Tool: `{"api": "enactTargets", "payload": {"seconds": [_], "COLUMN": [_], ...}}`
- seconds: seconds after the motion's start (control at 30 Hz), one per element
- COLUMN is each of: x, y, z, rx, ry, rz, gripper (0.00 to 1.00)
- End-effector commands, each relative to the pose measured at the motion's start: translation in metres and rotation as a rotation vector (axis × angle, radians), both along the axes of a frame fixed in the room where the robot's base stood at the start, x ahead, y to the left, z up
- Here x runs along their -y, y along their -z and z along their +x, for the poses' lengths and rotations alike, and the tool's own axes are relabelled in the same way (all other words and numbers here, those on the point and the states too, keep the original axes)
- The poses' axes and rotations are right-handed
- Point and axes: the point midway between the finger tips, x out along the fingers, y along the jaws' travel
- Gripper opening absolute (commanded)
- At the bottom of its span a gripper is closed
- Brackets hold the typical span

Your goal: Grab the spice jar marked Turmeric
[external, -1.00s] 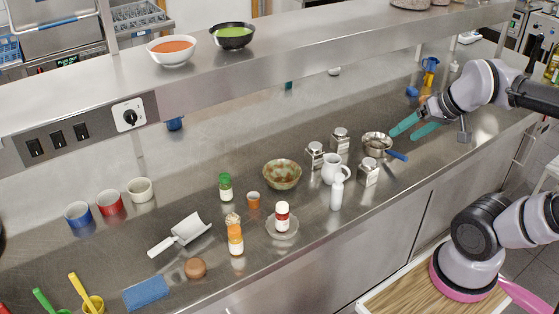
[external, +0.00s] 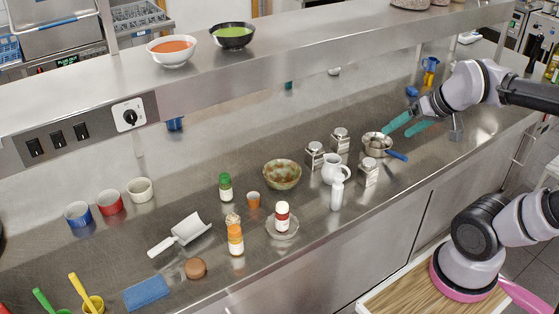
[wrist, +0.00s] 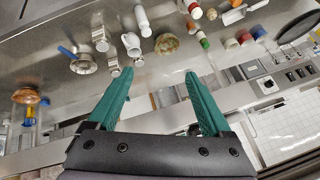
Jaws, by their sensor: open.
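Several spice jars stand on the steel counter, and their label words are too small to read, so I cannot tell which is Turmeric. One has an orange body and orange cap (external: 235,238), one a green cap (external: 225,187), and one a white cap and red band (external: 282,216), standing on a small glass dish. Square metal-topped jars (external: 315,155) (external: 340,140) (external: 368,172) stand further right. My gripper (external: 409,125) is open and empty above the counter, near the small pan and apart from all jars. Its teal fingers also show in the wrist view (wrist: 160,76).
A white pitcher (external: 334,169), white bottle (external: 337,194) and brown bowl (external: 282,175) stand among the jars. The small pan (external: 377,150) with a blue handle is close to my gripper. A steel shelf (external: 300,50) overhangs the counter's back.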

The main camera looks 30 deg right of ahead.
Motion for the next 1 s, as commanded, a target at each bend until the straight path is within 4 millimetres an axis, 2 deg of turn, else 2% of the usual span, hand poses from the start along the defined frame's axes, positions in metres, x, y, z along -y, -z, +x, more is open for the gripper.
{"api": "enactTargets", "payload": {"seconds": [0.17,0.27,0.4,0.5,0.6,0.73,0.87,1.0], "x": [-0.011,-0.024,-0.049,-0.073,-0.099,-0.137,-0.176,-0.217], "y": [0.027,0.046,0.079,0.105,0.134,0.171,0.209,0.245], "z": [0.070,0.112,0.162,0.192,0.215,0.235,0.243,0.239], "rx": [0.061,0.118,0.201,0.268,0.336,0.431,0.530,0.643], "ry": [-0.091,-0.163,-0.272,-0.352,-0.430,-0.525,-0.608,-0.678], "rz": [-0.128,-0.197,-0.268,-0.299,-0.314,-0.314,-0.291,-0.246], "gripper": [0.83,0.83,0.83,0.83,0.83,0.83,0.83,0.83]}}
